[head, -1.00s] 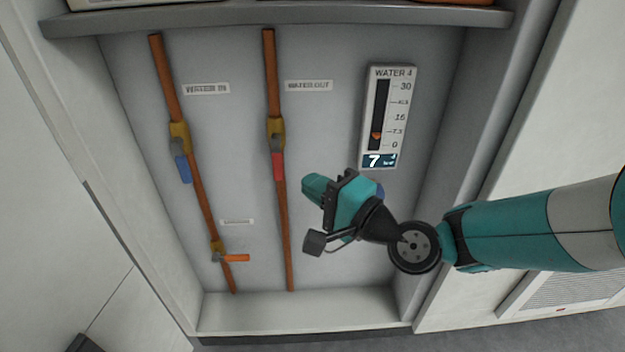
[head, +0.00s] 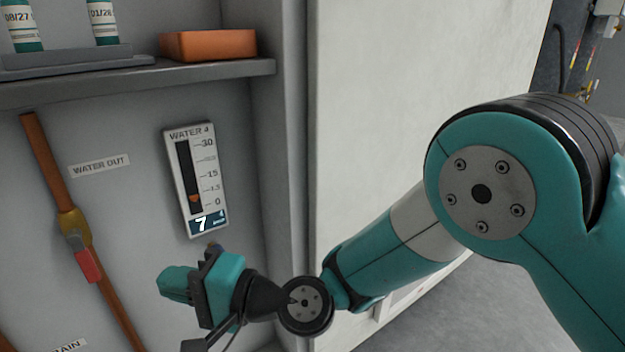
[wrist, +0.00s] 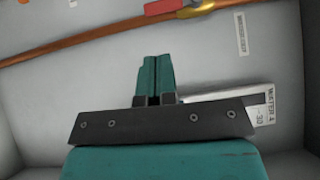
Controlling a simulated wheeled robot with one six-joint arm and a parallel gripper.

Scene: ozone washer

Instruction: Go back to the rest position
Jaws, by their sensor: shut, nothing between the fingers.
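My gripper (head: 176,284) is in the lower left of the head view, in front of the open cabinet and below the water gauge. In the wrist view its two teal fingers (wrist: 154,78) are together with nothing between them. The gauge labelled WATER 4 (head: 195,180) hangs on the cabinet's back wall, with an orange pointer low on its scale and a 7 on its display. It shows partly behind my gripper in the wrist view (wrist: 262,104). The gripper looks apart from the pipe and the gauge.
A copper WATER OUT pipe (head: 50,160) with a red-handled valve (head: 86,266) runs at the left. A grey shelf (head: 140,82) above holds an orange box (head: 208,45) and bottles. A white cabinet side (head: 370,120) stands at the right. Grey floor (head: 480,300) shows lower right.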

